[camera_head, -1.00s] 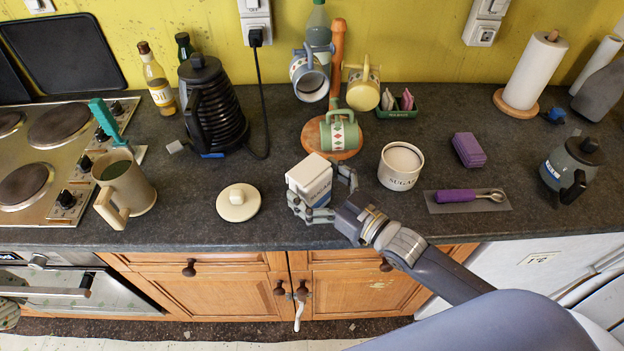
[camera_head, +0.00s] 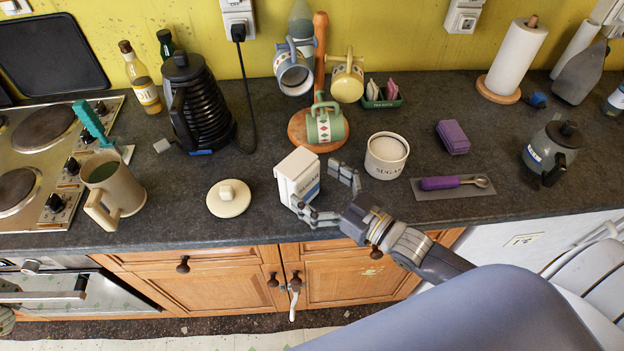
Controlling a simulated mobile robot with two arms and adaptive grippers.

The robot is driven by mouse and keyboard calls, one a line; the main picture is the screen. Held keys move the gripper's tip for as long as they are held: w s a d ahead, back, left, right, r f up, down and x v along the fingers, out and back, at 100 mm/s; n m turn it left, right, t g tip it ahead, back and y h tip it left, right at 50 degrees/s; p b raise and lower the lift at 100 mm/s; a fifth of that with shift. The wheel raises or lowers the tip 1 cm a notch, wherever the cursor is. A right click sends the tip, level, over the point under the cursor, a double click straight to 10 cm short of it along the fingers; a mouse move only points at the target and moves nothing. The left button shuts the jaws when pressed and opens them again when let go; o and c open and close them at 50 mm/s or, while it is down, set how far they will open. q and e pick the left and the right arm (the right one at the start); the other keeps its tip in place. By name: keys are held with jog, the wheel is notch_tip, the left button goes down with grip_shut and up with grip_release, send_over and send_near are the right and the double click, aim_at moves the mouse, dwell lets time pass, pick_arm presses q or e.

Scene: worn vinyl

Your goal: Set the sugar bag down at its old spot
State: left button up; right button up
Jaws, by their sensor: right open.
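The sugar bag (camera_head: 297,176) is a white box-shaped packet with dark lettering. It stands upright on the dark worktop near the front edge, between the cream lid (camera_head: 228,198) and the sugar canister (camera_head: 386,156). My right gripper (camera_head: 331,197) is open, with its fingers apart at the bag's right side and front corner. Whether a finger still touches the bag I cannot tell. The canister is open and filled with white sugar.
A mug tree (camera_head: 319,80) with mugs stands behind the bag. A black kettle (camera_head: 196,105) is at the back left, a tan mug (camera_head: 112,188) at the left. A purple scoop (camera_head: 452,183) lies on a grey mat at the right.

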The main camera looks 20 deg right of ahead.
jog(key=shift+p+v, duration=0.55)
jog(key=shift+v, duration=1.15)
jog(key=v, duration=1.2)
jog(key=shift+r, duration=0.15)
